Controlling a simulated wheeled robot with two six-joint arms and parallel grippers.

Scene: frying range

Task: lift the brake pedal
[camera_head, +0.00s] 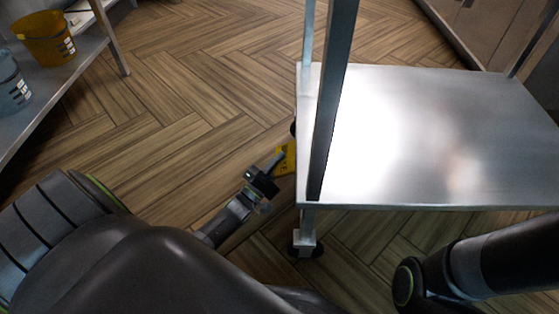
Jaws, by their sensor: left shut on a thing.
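The yellow brake pedal (288,159) shows low beside the left edge of the metal cart (430,130), near a dark caster wheel that is mostly hidden by the cart's post. My left gripper (275,165) reaches in from the lower left and is shut on the brake pedal. Its small fingers cover part of the pedal, so the exact grip is hard to see. My right arm shows at the lower right, but its gripper is not in view.
The cart's post (331,95) rises close to my left gripper, and another caster (305,248) stands at the near corner. A shelf (85,50) at the upper left holds a yellow bucket (45,40) and a grey bucket (10,85). The wooden floor (190,90) between is clear.

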